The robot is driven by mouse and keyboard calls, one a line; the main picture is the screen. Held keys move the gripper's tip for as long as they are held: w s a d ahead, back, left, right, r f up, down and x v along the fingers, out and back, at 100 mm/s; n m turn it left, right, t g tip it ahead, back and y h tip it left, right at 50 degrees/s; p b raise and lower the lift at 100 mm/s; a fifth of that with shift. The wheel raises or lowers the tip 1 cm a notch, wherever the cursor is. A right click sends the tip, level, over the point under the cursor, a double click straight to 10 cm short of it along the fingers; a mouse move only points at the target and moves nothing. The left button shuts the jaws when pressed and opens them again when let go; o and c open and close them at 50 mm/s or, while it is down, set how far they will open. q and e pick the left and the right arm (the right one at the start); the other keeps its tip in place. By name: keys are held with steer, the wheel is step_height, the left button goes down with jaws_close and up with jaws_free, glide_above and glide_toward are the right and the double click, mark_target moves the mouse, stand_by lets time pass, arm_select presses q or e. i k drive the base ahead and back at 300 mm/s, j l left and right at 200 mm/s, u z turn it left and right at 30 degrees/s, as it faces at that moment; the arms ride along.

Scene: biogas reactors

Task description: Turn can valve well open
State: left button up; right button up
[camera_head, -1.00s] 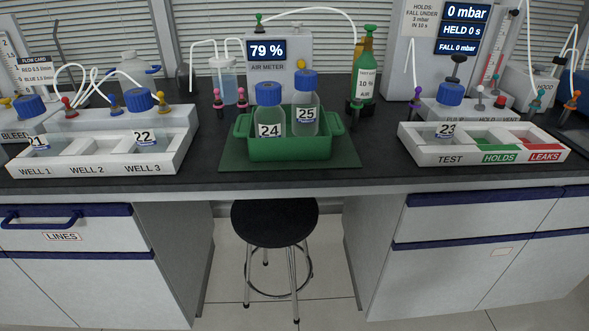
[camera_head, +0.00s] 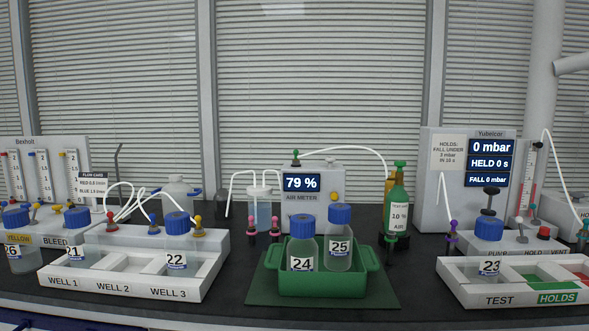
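A green can (camera_head: 397,205) with a white label reading 10 % AIR stands upright on the bench, right of the air meter. Its green valve top (camera_head: 400,167) shows at the upper end; how far it is turned cannot be told. The air meter (camera_head: 312,206) is a white box whose display reads 79 %. A white tube (camera_head: 335,152) runs from a green-tipped fitting on top of the meter toward the can. Neither of my grippers is in view.
A green tray (camera_head: 325,284) with bottles 24 and 25 stands in front of the meter and can. A white rack (camera_head: 125,285) is at left, and another rack (camera_head: 470,292) marked TEST and HOLDS at right. A pressure unit (camera_head: 450,215) reads 0 mbar.

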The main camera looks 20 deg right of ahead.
mark_target(400, 164)
steer(key=z, duration=1.4)
